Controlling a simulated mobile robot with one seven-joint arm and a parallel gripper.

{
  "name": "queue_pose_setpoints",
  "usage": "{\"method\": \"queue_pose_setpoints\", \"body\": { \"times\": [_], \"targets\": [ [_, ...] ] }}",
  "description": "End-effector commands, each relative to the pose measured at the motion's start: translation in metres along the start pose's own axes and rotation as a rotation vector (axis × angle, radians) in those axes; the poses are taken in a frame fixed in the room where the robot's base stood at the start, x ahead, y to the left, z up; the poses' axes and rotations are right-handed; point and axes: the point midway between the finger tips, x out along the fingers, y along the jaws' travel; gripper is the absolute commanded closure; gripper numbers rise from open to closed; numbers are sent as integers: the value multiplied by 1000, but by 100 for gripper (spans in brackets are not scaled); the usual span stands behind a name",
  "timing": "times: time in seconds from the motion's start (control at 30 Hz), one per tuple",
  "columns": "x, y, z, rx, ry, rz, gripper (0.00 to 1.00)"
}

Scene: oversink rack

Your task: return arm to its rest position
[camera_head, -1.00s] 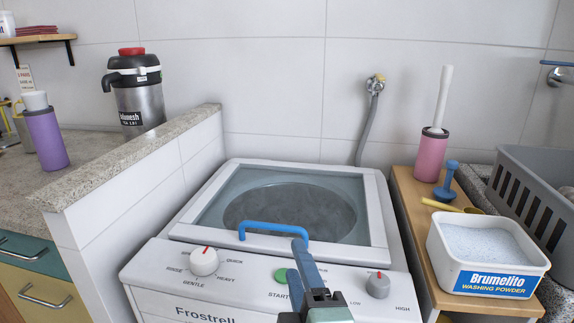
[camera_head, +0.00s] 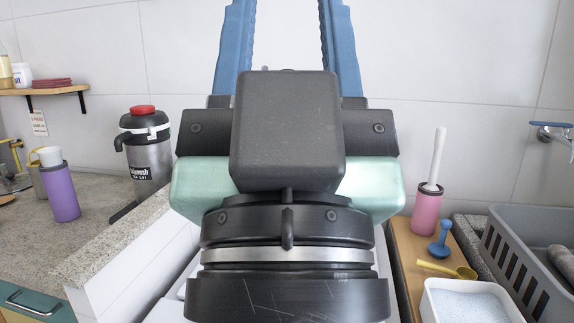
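My gripper (camera_head: 288,30) is raised close in front of the camera and fills the middle of the view. Its two blue fingers point upward and stand wide apart, with bare white wall between them. It looks open and empty, though the fingertips run past the top edge. The washing machine (camera_head: 168,308) is almost wholly hidden behind my gripper and wrist. Only thin white strips of it show at the lower sides.
A worktop (camera_head: 92,242) at left bears a purple bottle (camera_head: 64,192) and a steel flask (camera_head: 150,160). At right, a wooden shelf (camera_head: 408,248) holds a pink brush holder (camera_head: 426,214), a blue stopper (camera_head: 440,242), a yellow scoop (camera_head: 440,268) and a powder tub (camera_head: 428,300). A grey basket (camera_head: 512,252) stands beyond.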

Motion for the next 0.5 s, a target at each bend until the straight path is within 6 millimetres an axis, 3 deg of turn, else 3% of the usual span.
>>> {"method": "queue_pose_setpoints", "body": {
  "times": [0.03, 0.5],
  "targets": [
    [24, 0, -22, 0, -1, -1, 54],
    [123, -1, -115, 0, -3, -3, 54]
  ]
}}
